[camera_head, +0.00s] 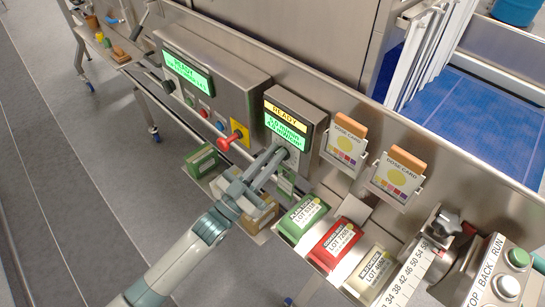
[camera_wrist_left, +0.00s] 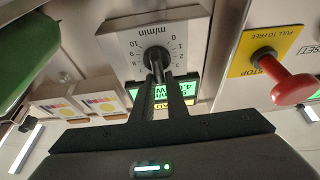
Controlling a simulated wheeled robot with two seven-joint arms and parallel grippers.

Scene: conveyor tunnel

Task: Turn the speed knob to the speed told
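The speed knob (camera_wrist_left: 156,58) is dark and round, on a grey panel with a printed m/min dial running from 0 to 10, seen upside down in the left wrist view. My left gripper (camera_wrist_left: 158,72) has its two fingertips on either side of the knob's grip and looks closed on it. In the head view my left gripper (camera_head: 280,156) reaches the lower part of the small control box, hiding the knob. My right gripper is not in view.
A red mushroom stop button (camera_head: 226,143) on a yellow plate is close left of my gripper. Two dose cards (camera_head: 345,145) stand right of the box. Green, red and cream lot boxes (camera_head: 335,244) sit below. A larger panel (camera_head: 215,80) is at left.

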